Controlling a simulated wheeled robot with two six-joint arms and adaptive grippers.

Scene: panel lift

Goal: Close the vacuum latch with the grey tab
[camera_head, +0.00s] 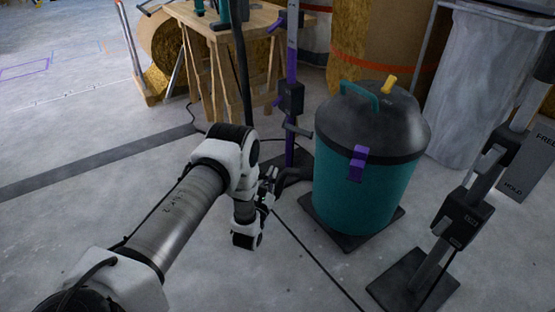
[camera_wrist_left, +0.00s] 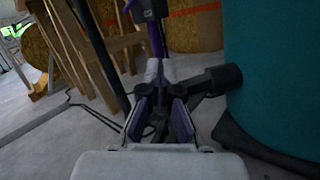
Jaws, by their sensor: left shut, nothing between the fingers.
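The vacuum (camera_head: 355,195) is a teal drum with a black domed lid (camera_head: 370,115) on a dark base. A purple latch (camera_head: 357,163) sits on its front at the lid's rim. I cannot make out a grey tab in either view. My left gripper (camera_head: 270,178) is shut and empty, low and left of the drum, apart from the latch. In the left wrist view its fingers (camera_wrist_left: 160,112) point toward a purple post, with the black hose fitting (camera_wrist_left: 212,80) and the teal drum (camera_wrist_left: 275,75) to the right. My right gripper is not in view.
A purple post (camera_head: 291,85) stands just behind my left gripper. A wooden trestle (camera_head: 222,70) is at the back. A dark metal stand (camera_head: 455,222) stands right of the vacuum. A thin cable crosses the floor in front.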

